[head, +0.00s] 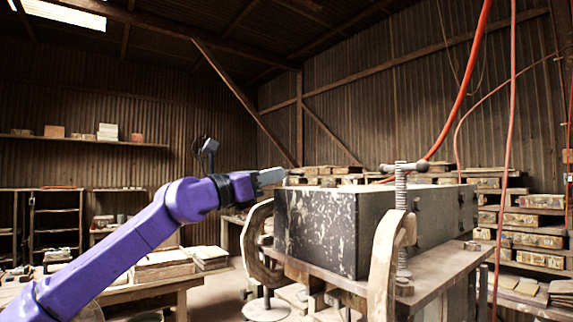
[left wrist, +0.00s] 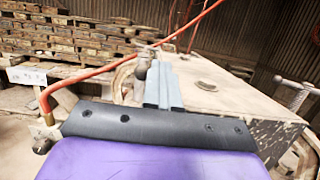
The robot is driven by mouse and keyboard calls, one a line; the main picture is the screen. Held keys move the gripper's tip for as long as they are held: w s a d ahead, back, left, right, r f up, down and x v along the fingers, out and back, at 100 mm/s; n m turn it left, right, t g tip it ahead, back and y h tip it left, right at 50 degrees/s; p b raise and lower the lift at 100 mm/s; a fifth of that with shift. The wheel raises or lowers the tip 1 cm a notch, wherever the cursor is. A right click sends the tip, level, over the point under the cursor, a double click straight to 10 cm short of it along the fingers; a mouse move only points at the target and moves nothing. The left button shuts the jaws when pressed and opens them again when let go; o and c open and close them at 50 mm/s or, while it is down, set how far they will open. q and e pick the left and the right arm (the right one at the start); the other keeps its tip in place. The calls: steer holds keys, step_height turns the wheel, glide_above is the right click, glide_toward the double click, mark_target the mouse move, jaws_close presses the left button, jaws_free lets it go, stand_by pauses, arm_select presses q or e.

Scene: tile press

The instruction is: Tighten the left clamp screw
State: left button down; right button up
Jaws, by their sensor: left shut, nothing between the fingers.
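The left clamp (head: 252,245) is a worn C-shaped frame at the left end of the dark, scuffed press box (head: 315,225). Its screw top does not show clearly in the head view. My left gripper (head: 272,177) is shut and empty, just above the clamp's upper end and the box's left top edge. In the left wrist view the shut fingers (left wrist: 163,85) reach over the box top, beside a rounded metal piece; I cannot tell whether they touch it. The other clamp (head: 388,260) stands in front, its threaded screw (head: 401,190) upright with a T-handle. My right gripper is out of view.
The press stands on a wooden table (head: 440,268). Orange hoses (head: 462,90) hang at the right, and a hose (left wrist: 85,75) crosses left of my fingers in the left wrist view. Brick-laden racks (head: 535,220) stand behind. A low bench (head: 150,285) is at left.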

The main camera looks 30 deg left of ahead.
arm_select(q)
steer(key=r+b+v, duration=0.2)
steer(key=b+v, duration=0.3)
steer(key=v, duration=0.4)
steer(key=shift+s, duration=0.35)
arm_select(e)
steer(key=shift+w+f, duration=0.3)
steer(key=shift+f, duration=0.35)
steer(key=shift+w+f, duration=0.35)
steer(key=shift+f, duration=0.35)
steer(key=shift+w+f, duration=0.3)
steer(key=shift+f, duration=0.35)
arm_select(q)
steer(key=shift+s+d+r, duration=0.1)
